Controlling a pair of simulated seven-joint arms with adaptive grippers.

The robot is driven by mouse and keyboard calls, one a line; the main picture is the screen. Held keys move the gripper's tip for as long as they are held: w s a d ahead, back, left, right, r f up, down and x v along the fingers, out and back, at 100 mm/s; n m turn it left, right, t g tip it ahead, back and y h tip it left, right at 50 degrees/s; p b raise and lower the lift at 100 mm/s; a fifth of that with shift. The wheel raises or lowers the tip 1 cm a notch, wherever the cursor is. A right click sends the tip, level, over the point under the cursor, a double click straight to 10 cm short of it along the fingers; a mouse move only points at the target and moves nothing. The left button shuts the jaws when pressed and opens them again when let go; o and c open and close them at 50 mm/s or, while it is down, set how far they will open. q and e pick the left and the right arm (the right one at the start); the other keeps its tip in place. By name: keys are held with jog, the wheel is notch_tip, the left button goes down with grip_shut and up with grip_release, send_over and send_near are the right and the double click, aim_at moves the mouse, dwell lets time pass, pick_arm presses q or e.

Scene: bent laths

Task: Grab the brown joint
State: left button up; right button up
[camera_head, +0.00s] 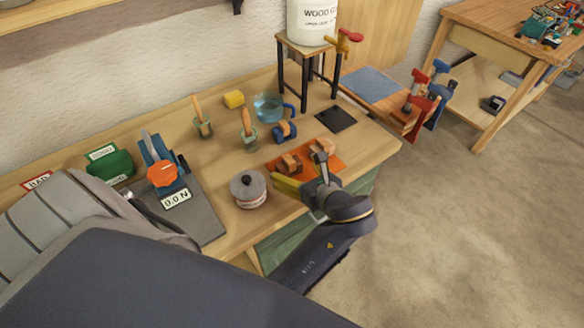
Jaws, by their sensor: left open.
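A brown joint (289,163) lies on an orange mat (334,163) near the front edge of the workbench. A second, similar brown piece (322,146) is at the mat's far right, just beyond my gripper's fingers. I cannot tell which of the two is the joint meant. My left gripper (318,178) is open over the mat's front right part, close to both pieces. Its fingers hide part of the mat, and contact with either piece cannot be made out. My right gripper is not in view.
A yellow piece (288,187) lies by the mat's front edge. A lidded jar (248,190) stands to the left. A blue clamp (285,131) is behind the mat. A dark pad (336,119) lies flat behind.

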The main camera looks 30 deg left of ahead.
aim_at(293, 168)
pick_arm(q)
jog(key=shift+x, duration=2.25)
jog(key=shift+c, duration=0.3)
jog(key=c, duration=1.2)
jog(key=shift+c, duration=0.2)
jog(key=shift+r, duration=0.15)
